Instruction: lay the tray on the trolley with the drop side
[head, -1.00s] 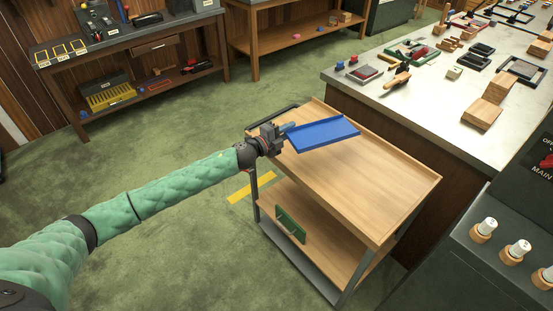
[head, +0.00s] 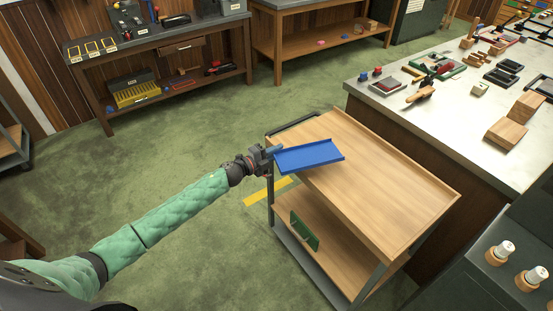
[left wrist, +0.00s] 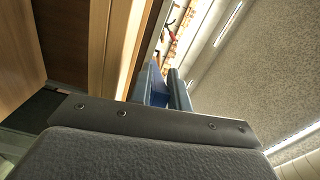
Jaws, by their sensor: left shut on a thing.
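The blue tray (head: 312,155) is a flat, shallow tray with a low rim. My left gripper (head: 268,158) is shut on its left end. In the head view the tray overlaps the left edge of the trolley's top; it looks held above the top, but I cannot tell the gap. The trolley (head: 385,185) has a rimmed wooden top, a lower shelf and dark metal legs. A green panel (head: 304,231) stands at the near left side of its lower shelf. In the left wrist view the fingers (left wrist: 165,88) show with blue between them. My right gripper is not in view.
A long worktop (head: 440,125) with blocks and small trays stands behind the trolley. A dark cabinet (head: 510,250) with white-topped knobs is at the lower right. A workbench (head: 160,50) stands at the back left. The green floor left of the trolley is mostly clear.

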